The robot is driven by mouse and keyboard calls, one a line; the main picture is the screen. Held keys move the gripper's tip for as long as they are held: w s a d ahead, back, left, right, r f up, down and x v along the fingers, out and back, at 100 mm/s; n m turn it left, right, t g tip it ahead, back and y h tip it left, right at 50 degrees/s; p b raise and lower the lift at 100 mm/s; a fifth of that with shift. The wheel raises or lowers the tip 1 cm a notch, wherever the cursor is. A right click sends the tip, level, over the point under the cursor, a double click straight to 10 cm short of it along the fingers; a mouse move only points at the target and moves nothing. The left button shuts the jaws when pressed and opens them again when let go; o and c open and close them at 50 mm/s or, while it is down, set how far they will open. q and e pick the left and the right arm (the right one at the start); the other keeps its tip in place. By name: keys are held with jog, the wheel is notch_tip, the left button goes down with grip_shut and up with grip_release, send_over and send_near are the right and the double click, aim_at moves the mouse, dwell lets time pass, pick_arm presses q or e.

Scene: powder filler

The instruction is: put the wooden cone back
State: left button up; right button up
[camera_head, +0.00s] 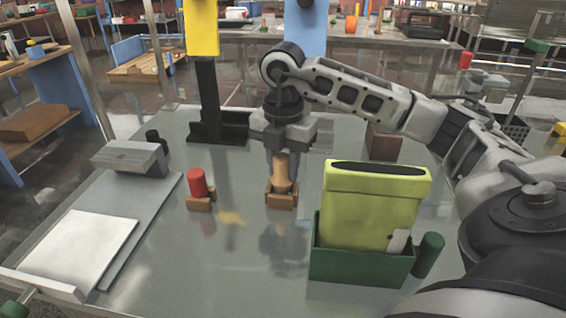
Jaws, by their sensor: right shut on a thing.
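The wooden cone (281,177) is a tan, tapered piece in the middle of the table. Its lower end is at a small brown wooden holder (282,201); I cannot tell whether it rests fully in it. My right gripper (282,160) points straight down above the holder and is shut on the upper part of the cone, which its fingers partly hide. The cone looks upright. My left gripper does not show.
A red cylinder (197,182) stands in another brown holder (200,203) to the left. A yellow-green box (370,207) sits in a dark green tray (350,267) at right. A grey plate with white sheets (82,247) lies at left. The front middle is clear.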

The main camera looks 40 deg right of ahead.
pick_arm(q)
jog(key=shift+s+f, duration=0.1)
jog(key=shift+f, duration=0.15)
pick_arm(e)
jog(key=shift+f, duration=0.35)
jog(key=o, duration=1)
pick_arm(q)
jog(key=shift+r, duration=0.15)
pick_arm(e)
jog(key=shift+r, duration=0.1)
jog(key=shift+r, duration=0.3)
notch_tip(320, 180, up, 11)
jog(key=shift+r+p, duration=0.1)
jog(key=shift+p, duration=1.1)
jog(key=shift+r, duration=0.35)
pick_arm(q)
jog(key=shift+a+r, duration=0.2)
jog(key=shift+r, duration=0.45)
